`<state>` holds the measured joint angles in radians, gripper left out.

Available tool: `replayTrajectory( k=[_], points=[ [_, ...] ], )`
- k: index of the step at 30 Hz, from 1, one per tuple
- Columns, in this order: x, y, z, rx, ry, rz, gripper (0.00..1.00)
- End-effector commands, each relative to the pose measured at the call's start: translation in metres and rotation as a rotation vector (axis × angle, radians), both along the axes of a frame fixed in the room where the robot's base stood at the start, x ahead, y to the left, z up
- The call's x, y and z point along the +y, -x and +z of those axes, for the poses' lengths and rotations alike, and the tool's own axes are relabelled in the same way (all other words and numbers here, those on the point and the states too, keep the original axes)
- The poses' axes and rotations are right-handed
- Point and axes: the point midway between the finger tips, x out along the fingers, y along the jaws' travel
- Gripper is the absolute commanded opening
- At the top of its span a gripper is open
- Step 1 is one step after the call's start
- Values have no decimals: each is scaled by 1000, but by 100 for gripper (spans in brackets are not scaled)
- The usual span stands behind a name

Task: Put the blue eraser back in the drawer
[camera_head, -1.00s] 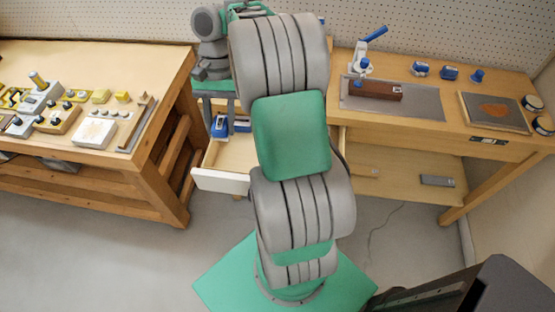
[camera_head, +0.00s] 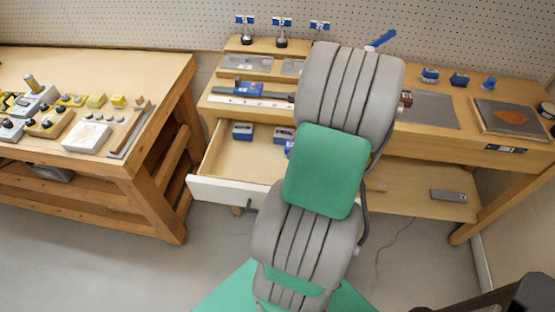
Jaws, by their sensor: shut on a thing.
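The drawer (camera_head: 233,190) under the right-hand bench is pulled out, with its white front towards me. Inside it, a blue block with a pale label (camera_head: 242,130) sits at the back left. Another blue block (camera_head: 283,134) sits further right, beside my arm. A bit of blue (camera_head: 289,149) shows just in front of that one, mostly hidden by my arm. I cannot tell which blue thing is the eraser. My gripper is out of sight behind my own arm links, so what it holds does not show.
The right-hand bench (camera_head: 468,104) carries a blue tool on a grey bar (camera_head: 250,88), a white ruler (camera_head: 250,101), several small blue items and a board with a brown patch (camera_head: 510,116). A cluttered wooden table (camera_head: 160,75) stands left, close to the drawer. The drawer's left front is bare.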

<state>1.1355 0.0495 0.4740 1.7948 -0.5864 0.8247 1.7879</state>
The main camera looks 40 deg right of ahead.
Motion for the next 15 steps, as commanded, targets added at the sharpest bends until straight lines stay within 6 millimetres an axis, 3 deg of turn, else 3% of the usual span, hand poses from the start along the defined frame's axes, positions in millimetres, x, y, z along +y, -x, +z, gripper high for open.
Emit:
replayTrajectory(
  k=[1, 6, 11, 15],
  points=[
    [6, -14, -7, 1, -1, 6, 1],
    [15, -39, -44, 2, -2, 4, 1],
    [18, -51, -58, 1, -1, 3, 1],
    [20, -55, -81, 3, -4, 2, 1]
  ],
)
